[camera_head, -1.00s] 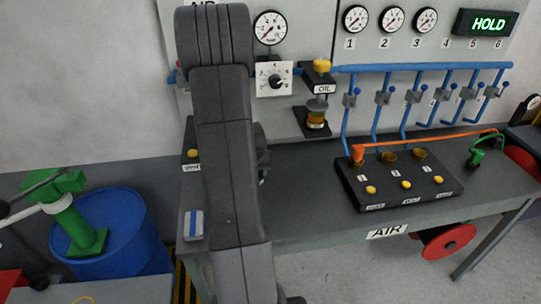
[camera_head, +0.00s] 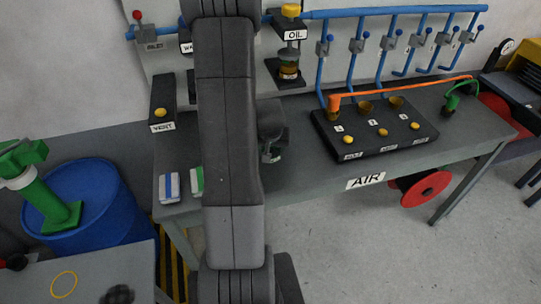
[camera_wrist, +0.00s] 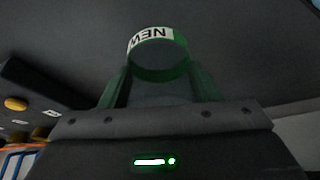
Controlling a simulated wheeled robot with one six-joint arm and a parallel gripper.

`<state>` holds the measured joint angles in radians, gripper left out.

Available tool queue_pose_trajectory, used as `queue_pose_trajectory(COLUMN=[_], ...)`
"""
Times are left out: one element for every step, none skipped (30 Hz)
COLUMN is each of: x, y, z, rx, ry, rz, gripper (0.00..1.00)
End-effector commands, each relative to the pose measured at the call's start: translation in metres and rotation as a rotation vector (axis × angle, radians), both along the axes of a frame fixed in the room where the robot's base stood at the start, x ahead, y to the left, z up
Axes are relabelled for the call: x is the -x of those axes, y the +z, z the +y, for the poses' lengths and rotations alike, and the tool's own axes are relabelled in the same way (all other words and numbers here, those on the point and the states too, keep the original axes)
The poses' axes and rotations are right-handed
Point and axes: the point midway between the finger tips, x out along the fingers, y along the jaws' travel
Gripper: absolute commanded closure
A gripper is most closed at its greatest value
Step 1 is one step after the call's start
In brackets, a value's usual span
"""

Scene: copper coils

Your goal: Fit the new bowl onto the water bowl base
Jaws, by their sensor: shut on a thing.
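In the wrist view, the new bowl (camera_wrist: 159,73) is a green-rimmed round cup with a white NEW label that reads upside down. My gripper (camera_wrist: 160,88) is shut on it, with a finger on each side. In the head view, my arm hides most of the gripper. A dark grey part beside the arm, with a small pale patch below it, looks like my wrist end, held over or near the bench. On the wall panel, a label starting WA (camera_head: 186,47) shows left of my arm. The water bowl base itself is hidden or cannot be made out.
The grey bench (camera_head: 330,175) carries a vent block (camera_head: 161,118), a small blue-and-white box (camera_head: 169,187) and a black block with yellow buttons (camera_head: 372,138). The oil unit (camera_head: 289,60) and blue pipes are on the panel. A blue drum (camera_head: 95,215) stands at left.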

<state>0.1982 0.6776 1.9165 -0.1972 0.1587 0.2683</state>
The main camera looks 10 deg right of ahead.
Motion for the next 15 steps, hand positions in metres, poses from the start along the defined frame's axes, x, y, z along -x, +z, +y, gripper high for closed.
queue_pose_trajectory(x=[0.001,0.001,0.001,0.001,0.001,0.001,0.001,0.001,0.001,0.000,0.000,0.000,0.000,0.000,0.000], y=[-0.009,-0.014,-0.021,-0.026,-0.029,-0.033,-0.035,-0.037,-0.038,-0.038,-0.037,-0.037,-0.036,-0.036,-0.036], z=[0.000,0.000,0.000,0.000,0.000,0.000,0.000,0.000,0.000,0.001,0.000,0.000,0.000,0.000,0.000], rx=[-0.001,-0.002,-0.001,-0.001,-0.001,-0.001,-0.002,-0.001,-0.001,-0.001,-0.001,-0.002,-0.002,-0.001,-0.001], ry=[0.000,0.000,0.001,0.000,0.001,0.000,0.000,0.000,0.000,0.000,0.000,0.001,0.001,0.000,0.000], rz=[0.003,0.004,0.003,0.002,0.002,0.002,0.003,0.002,0.002,0.001,0.001,-0.001,-0.001,0.000,0.000], gripper=[0.69,0.69,0.69,0.69,0.69,0.69,0.69,0.69,0.69,0.69,0.69,0.69,0.69,0.69,0.69])
